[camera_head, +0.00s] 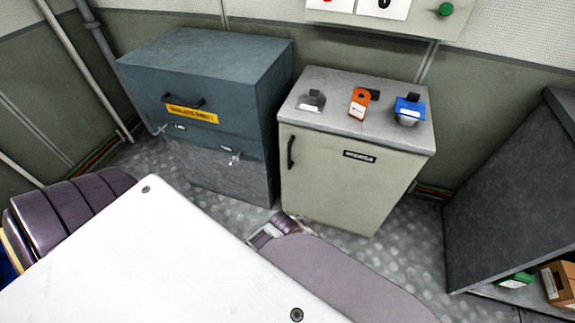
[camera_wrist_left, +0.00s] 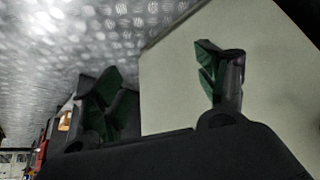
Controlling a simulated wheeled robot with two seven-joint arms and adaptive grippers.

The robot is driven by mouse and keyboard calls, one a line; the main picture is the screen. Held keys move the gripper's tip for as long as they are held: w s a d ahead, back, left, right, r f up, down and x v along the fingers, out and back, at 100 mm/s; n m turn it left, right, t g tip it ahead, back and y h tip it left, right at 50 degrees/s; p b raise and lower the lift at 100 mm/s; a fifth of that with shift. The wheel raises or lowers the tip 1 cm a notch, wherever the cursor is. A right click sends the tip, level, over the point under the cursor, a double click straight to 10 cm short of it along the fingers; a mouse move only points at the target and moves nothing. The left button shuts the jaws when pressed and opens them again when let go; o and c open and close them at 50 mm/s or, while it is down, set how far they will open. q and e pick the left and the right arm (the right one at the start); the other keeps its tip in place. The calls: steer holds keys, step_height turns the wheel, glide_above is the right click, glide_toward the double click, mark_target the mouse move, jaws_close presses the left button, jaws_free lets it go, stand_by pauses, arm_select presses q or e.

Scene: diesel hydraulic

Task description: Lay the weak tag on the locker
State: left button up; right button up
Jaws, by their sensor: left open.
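A beige locker-like cabinet (camera_head: 345,178) with a grey top (camera_head: 335,122) stands in the middle of the head view. On its top, from left to right, are a grey piece (camera_head: 311,101), an orange tag (camera_head: 358,103) with a pale label, and a blue piece (camera_head: 409,110) with a pale label. The lettering is too small to read, so I cannot tell which is the weak tag. My left gripper (camera_wrist_left: 165,88) shows in its wrist view with fingers apart and nothing between them. A pale flat panel is behind the right finger. My right gripper is out of view.
A blue-grey cabinet (camera_head: 205,75) with a yellow label stands left of the beige one. A dark grey shelf unit (camera_head: 510,195) at the right holds a green item (camera_head: 516,279) and a brown box (camera_head: 560,283). A wall panel (camera_head: 425,20) with a green button hangs above.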

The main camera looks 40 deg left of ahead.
arm_select(q)
steer(key=s+f+g, duration=0.2)
steer(key=s+f, duration=0.1)
steer(key=s, duration=0.3)
steer(key=s+f+g+y, duration=0.1)
steer(key=s+f+g, duration=0.1)
steer(key=s+f, duration=0.2)
steer(key=shift+s+a+f, duration=0.15)
steer(key=shift+s+a, duration=0.25)
steer(key=shift+s, duration=0.6)
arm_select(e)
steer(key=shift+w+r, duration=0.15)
arm_select(q)
steer(key=shift+p, duration=0.4)
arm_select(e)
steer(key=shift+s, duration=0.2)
